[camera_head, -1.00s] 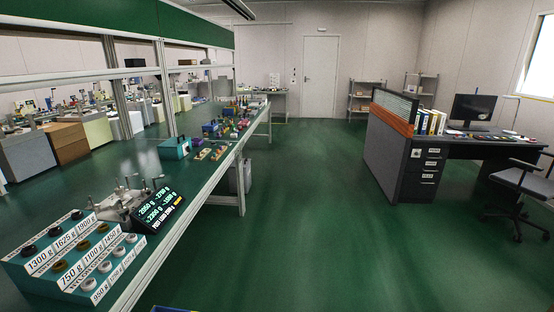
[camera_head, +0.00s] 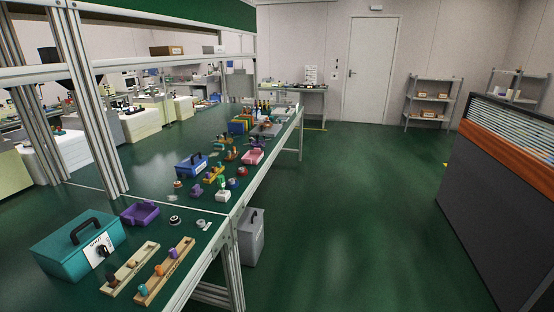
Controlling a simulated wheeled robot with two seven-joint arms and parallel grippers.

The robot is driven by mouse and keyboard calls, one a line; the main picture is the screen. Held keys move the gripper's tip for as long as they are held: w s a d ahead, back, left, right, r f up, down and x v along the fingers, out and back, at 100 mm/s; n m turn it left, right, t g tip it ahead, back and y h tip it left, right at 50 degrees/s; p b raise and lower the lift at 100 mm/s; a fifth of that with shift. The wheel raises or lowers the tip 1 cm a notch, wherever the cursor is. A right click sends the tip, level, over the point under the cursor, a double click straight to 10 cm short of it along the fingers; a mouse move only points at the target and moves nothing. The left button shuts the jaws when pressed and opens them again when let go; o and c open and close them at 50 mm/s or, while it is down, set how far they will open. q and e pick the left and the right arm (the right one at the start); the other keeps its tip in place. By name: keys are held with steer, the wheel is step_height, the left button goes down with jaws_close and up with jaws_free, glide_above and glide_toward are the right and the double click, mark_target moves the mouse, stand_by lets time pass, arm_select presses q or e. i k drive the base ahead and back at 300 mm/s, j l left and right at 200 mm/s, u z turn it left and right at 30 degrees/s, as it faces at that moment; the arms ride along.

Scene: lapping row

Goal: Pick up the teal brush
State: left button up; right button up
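I cannot make out a teal brush for certain. Many small coloured items stand on the long green bench (camera_head: 170,217) at the left, too small to tell apart. A small green-teal piece (camera_head: 221,181) stands among them, above a white block (camera_head: 223,196); I cannot tell whether it is a brush. A teal box with a black handle (camera_head: 78,246) sits on the near part of the bench. Neither of my grippers is in view.
Two wooden strips with knobs (camera_head: 164,271), a purple tray (camera_head: 140,213) and a blue box (camera_head: 192,165) are on the bench. A grey bin (camera_head: 251,238) stands under its edge. A dark partition (camera_head: 490,220) is at the right. The green floor between is clear.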

mark_target(216, 147)
steer(key=i+u, duration=0.3)
steer(key=i, duration=0.35)
steer(key=i+u, duration=0.25)
steer(key=i, duration=0.4)
steer(key=k+z, duration=0.15)
steer(key=z, duration=0.25)
steer(key=k+l+z, duration=0.1)
steer(key=z, duration=0.3)
steer(key=k+l+z, duration=0.15)
steer(key=z, duration=0.25)
steer(key=i+z, duration=0.2)
steer(key=i, duration=2.4)
steer(key=i+l+u, duration=0.1)
steer(key=i+u, duration=0.35)
steer(key=i+l+u, duration=0.3)
steer(key=i+u, duration=0.15)
steer(key=i+l+u, duration=0.85)
steer(key=l, duration=0.15)
